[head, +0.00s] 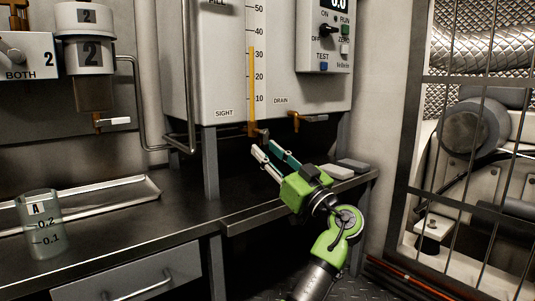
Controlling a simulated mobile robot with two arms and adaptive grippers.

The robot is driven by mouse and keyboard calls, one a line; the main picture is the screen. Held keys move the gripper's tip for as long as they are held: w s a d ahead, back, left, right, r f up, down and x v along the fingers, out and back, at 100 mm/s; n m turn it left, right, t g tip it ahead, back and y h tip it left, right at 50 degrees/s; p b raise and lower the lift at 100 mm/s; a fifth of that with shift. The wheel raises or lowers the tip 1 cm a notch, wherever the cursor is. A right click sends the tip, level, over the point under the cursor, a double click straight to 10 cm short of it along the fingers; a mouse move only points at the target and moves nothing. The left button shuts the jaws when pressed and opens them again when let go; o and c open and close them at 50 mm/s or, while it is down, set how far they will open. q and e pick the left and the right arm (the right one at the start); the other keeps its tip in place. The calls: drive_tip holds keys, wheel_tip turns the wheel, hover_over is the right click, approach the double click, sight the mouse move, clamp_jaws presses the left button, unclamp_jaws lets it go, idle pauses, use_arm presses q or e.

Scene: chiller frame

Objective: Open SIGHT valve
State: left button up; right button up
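The SIGHT valve (253,130) is a small brass-coloured valve under the foot of the yellow sight tube (251,85), on the lower edge of the white tank panel. Its short handle points right and down, but its exact angle is hard to tell. I see nothing gripped.
The DRAIN valve (307,119) with an orange lever is to the right. A controller box (324,40) hangs above it. Grey blocks (335,172) lie on the bench behind my gripper. A marked beaker (41,225) and a tray (110,193) are at left. A barred cage (477,200) stands at right.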

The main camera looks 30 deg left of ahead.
use_arm(q)
drive_tip(key=v, duration=1.2)
drive_tip(key=shift+w, duration=0.1)
